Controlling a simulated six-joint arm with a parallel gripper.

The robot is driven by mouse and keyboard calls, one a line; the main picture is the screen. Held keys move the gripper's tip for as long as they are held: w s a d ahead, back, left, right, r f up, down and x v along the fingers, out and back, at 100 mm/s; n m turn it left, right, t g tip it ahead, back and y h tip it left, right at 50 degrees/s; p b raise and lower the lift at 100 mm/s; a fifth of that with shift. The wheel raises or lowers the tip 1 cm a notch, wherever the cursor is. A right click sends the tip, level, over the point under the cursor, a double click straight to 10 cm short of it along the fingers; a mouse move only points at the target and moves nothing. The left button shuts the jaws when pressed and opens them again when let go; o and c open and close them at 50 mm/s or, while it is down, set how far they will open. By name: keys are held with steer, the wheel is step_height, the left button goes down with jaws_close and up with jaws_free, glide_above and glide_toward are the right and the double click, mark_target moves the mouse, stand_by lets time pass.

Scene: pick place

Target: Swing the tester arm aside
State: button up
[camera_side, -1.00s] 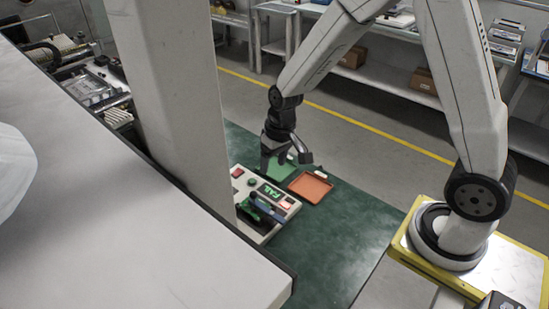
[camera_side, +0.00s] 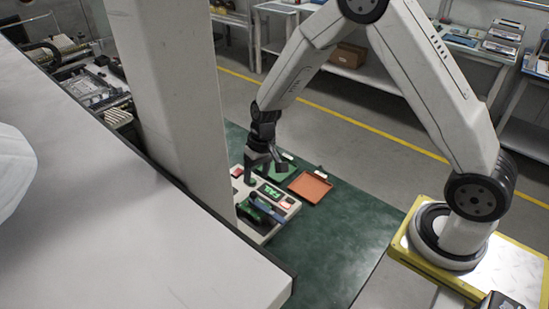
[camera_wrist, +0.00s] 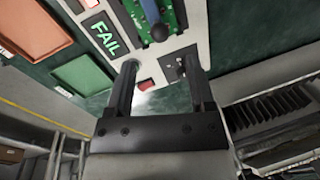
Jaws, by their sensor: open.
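The tester (camera_side: 265,212) is a light grey box on the green mat, partly hidden by the pillar in the side view. Its display (camera_wrist: 104,36) reads FAIL in green in the wrist view. The tester arm (camera_side: 266,208) is a blue bar lying over a green circuit board (camera_wrist: 172,15); in the wrist view it ends in a dark round knob (camera_wrist: 159,33). My gripper (camera_wrist: 160,67) is open and empty above the tester, pointing down, with the knob beyond and between its fingertips. It also shows in the side view (camera_side: 263,177), apart from the arm.
An orange tray (camera_side: 310,187) and a green tray (camera_side: 279,172) lie beside the tester. A grey pillar (camera_side: 175,95) and a pale counter (camera_side: 130,220) stand close on the left. The green mat (camera_side: 335,230) is clear at front right.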

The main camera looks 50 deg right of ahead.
mark_target(267, 207)
steer(key=shift+w+a+f, duration=0.1)
steer(key=shift+a+f, duration=0.1)
steer(key=shift+f, duration=0.8)
steer(key=shift+s+a+f, duration=0.1)
steer(key=shift+a+f, duration=0.1)
steer(key=shift+f, duration=0.75)
steer(key=shift+w+a+f, duration=0.1)
steer(key=shift+a+f, duration=0.1)
steer(key=shift+f, duration=0.8)
jaws_close()
